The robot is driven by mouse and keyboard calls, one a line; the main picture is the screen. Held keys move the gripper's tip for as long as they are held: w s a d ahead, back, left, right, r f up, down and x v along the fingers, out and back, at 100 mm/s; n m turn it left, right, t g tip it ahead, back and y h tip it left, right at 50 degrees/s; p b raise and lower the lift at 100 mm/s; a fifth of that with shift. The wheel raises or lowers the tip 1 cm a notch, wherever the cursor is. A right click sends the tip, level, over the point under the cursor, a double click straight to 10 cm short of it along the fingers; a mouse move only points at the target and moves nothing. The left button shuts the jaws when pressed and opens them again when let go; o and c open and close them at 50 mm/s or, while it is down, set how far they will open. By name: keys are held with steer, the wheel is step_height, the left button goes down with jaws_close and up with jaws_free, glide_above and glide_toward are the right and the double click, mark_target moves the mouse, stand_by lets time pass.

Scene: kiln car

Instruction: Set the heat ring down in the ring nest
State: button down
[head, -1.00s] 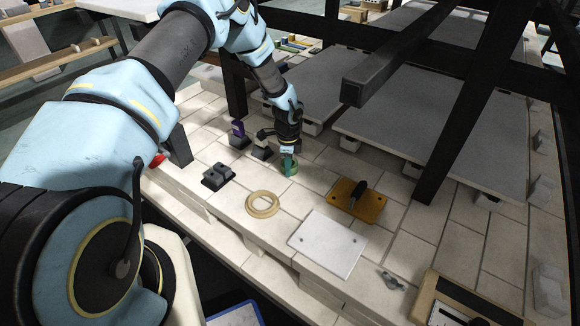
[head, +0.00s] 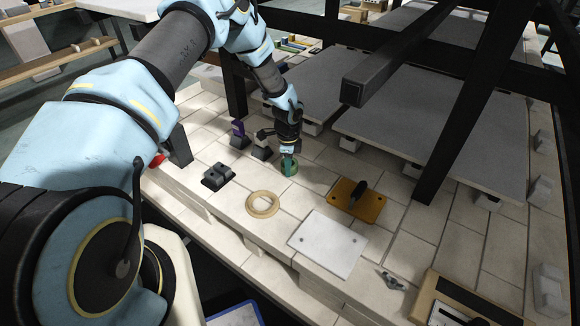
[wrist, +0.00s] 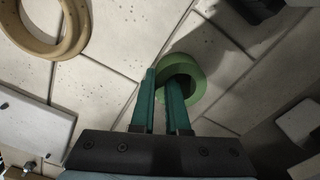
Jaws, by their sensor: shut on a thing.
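The heat ring appears to be the small green ring (head: 291,169) at my fingertips in the head view. It also shows in the wrist view (wrist: 207,70). My gripper (head: 288,161) points down and is shut on the ring's wall. In the wrist view my teal fingers (wrist: 163,78) sit with the right one inside the ring's hole and the left one outside it. I cannot tell whether the ring touches the tiles. The ring nest appears to be the wider tan ring (head: 249,204), lying empty on the tiles toward the front left; it also shows in the wrist view (wrist: 28,43).
A dark two-part block (head: 218,177) lies left of the tan ring. Small upright pieces (head: 239,136) stand left of my gripper. A white plate (head: 328,243) and an orange plate with a black handle (head: 370,208) lie to the right. Dark posts (head: 452,130) rise behind.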

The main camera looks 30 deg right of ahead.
steer(key=shift+r+p, duration=0.35)
steer(key=shift+r, duration=0.4)
stand_by(0.3)
steer(key=shift+r+p, duration=1.35)
steer(key=shift+r, duration=1.05)
